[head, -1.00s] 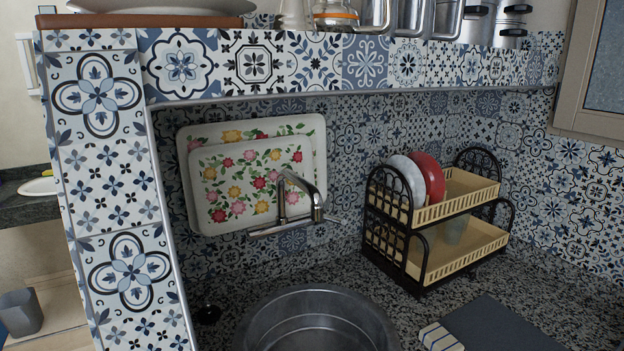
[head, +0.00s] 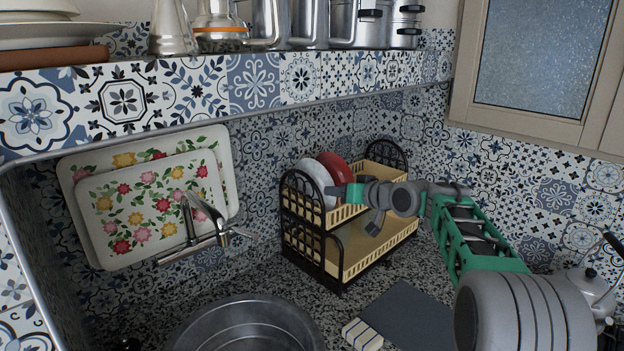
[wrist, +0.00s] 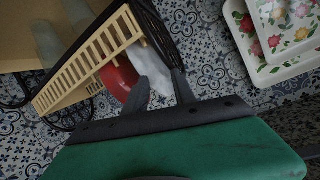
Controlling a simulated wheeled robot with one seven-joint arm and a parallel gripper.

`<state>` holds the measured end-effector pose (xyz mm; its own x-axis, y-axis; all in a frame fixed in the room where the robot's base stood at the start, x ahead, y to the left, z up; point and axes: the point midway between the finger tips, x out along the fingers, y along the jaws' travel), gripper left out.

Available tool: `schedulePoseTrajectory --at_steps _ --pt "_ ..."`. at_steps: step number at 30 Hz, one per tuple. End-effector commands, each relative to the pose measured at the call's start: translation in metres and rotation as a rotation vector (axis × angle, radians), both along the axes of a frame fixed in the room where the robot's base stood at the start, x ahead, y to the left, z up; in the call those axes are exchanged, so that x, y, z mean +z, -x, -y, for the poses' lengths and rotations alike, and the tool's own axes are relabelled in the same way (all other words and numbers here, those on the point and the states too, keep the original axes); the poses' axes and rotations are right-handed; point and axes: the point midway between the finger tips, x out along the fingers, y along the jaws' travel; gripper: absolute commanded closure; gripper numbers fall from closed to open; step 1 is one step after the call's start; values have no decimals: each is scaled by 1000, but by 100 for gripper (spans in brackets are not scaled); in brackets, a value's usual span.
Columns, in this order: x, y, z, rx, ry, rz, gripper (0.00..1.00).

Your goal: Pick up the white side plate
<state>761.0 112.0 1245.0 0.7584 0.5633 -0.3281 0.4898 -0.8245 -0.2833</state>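The white side plate (head: 312,178) stands upright in the upper tier of the dish rack, at its left end. It also shows in the wrist view (wrist: 151,64). A red plate (head: 334,165) stands right beside it, and in the wrist view (wrist: 117,76). My gripper (head: 352,206) is at the front of the rack's upper tier. In the wrist view its two dark fingers (wrist: 162,80) are spread, with part of the white plate showing between and beyond them. The left finger overlaps the red plate's edge. I cannot tell whether either finger touches a plate.
The black and cream two-tier rack (head: 385,250) surrounds the plates, with a black lattice end close by. A tap (head: 205,225) and round sink (head: 245,325) lie left. Flowered trays (head: 150,205) lean on the wall. A tiled shelf (head: 260,82) with pots overhangs. A dark board (head: 405,315) lies in front.

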Motion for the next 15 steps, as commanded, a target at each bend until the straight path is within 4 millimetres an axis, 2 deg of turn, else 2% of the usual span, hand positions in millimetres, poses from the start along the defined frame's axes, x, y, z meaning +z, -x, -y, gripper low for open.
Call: schedulePoseTrajectory --at_steps 1,4,10,15 --pt "13 -21 1 26 -54 46 68" --pt "30 -44 -1 80 -147 134 68" --pt "44 -57 -2 139 -248 219 68" --pt "47 -72 -16 144 -255 226 68"
